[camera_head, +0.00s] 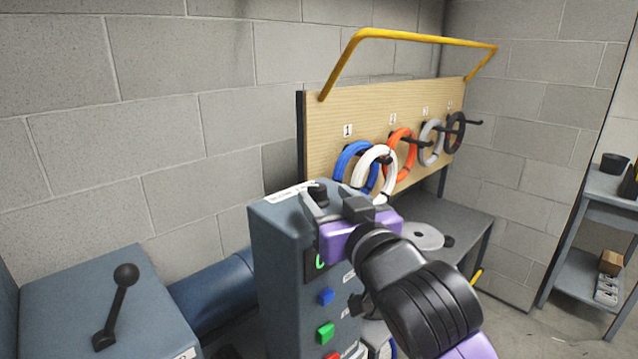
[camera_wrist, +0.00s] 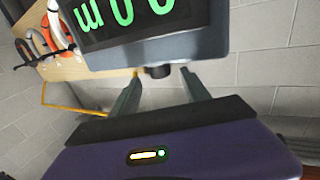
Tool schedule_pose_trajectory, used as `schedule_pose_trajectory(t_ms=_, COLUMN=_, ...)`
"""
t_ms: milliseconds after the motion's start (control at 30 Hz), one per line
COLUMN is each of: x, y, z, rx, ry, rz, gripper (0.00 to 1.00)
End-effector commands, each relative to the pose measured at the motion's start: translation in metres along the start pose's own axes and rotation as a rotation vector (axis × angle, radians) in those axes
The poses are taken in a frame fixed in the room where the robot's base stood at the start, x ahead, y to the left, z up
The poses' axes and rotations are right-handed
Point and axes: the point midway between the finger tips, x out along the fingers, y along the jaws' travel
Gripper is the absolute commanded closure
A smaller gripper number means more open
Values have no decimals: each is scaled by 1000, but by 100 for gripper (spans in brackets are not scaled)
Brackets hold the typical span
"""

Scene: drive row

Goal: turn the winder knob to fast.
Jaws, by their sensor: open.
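The winder's blue-grey control box (camera_head: 275,235) stands in the middle of the head view, with a green-digit display that shows large in the wrist view (camera_wrist: 120,15). A small black knob (camera_head: 318,193) sits at the box's top and appears as a dark stub in the wrist view (camera_wrist: 159,72). I cannot read its setting. My gripper (camera_wrist: 160,76) is open, its two grey fingertips on either side of the knob. Whether they touch it I cannot tell. In the head view my gripper (camera_head: 323,200) hides part of the box face.
Blue (camera_head: 326,296) and green (camera_head: 325,333) buttons are on the box face. A black-knobbed lever (camera_head: 118,305) stands on the left cabinet. Behind, a wooden board (camera_head: 330,120) holds several cable coils under a yellow rail (camera_head: 410,36). A shelf (camera_head: 600,215) is at right.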

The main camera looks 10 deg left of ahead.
Motion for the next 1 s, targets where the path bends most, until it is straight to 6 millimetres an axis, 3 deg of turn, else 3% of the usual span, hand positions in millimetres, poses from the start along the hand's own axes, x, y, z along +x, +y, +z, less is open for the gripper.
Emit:
schedule_pose_trajectory(t_ms=300, x=42, y=0, z=-2, rx=-1, ry=1, rz=-1, gripper=45)
schedule_pose_trajectory(t_ms=700, x=49, y=0, z=-1, rx=-1, ry=2, rz=0, gripper=45)
schedule_pose_trajectory(t_ms=1000, x=48, y=0, z=-1, rx=-1, ry=2, rz=0, gripper=100)
